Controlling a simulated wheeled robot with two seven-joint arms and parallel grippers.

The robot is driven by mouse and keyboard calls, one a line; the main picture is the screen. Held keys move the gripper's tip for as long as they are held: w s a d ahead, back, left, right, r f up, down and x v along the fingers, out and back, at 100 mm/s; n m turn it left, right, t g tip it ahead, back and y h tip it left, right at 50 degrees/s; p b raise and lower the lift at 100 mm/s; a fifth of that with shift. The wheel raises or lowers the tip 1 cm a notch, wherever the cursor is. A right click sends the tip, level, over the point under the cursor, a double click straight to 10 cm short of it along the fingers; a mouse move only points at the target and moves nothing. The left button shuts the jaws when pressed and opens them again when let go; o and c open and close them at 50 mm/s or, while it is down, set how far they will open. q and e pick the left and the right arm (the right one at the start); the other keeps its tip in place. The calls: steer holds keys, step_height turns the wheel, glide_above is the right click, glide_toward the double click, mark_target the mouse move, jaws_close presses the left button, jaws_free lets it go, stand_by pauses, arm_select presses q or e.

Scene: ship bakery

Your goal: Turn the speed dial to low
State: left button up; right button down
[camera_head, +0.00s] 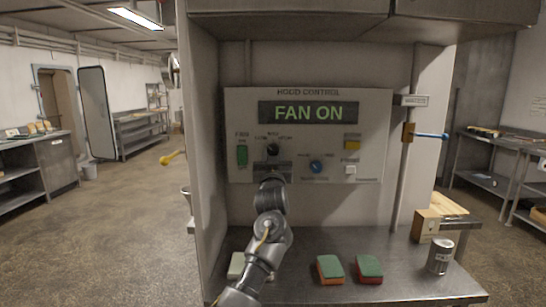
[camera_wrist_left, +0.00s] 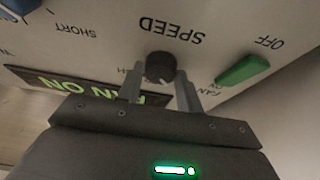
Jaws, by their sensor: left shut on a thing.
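The speed dial (camera_head: 273,149) is a small black knob on the hood control panel (camera_head: 377,100), under the lit display (camera_head: 308,112) that reads FAN ON. In the left wrist view the dial (camera_wrist_left: 160,67) appears upside down, beneath the word SPEED. My left gripper (camera_head: 273,163) reaches up to the dial from below. In the left wrist view its two fingers (camera_wrist_left: 160,86) stand on either side of the knob, shut on it. The fingers and gripper body hide part of the dial's scale. I cannot tell which mark the dial points at. My right gripper is not in view.
A green fan switch (camera_head: 242,155) sits close left of the dial, a blue knob (camera_head: 316,166) to its right. Yellow (camera_head: 352,144) and white (camera_head: 350,169) buttons are farther right. Sponges (camera_head: 330,269) and a can (camera_head: 440,256) stand on the steel counter (camera_head: 400,283) below.

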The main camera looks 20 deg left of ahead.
arm_select(q)
steer(key=o, duration=1)
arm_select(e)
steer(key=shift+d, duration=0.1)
arm_select(q)
steer(key=shift+s+d+f, duration=0.15)
steer(key=shift+s+f, duration=0.2)
steer(key=shift+s, duration=0.1)
steer(key=b+v, duration=0.2)
steer(key=v, duration=0.7)
steer(key=shift+s+f+b, duration=0.1)
steer(key=shift+s+b, duration=0.2)
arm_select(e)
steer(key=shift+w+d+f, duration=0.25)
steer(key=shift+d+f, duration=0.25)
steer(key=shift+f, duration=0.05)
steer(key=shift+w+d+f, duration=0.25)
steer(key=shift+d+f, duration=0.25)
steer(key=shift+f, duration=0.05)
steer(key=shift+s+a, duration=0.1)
arm_select(q)
steer(key=shift+f, duration=0.1)
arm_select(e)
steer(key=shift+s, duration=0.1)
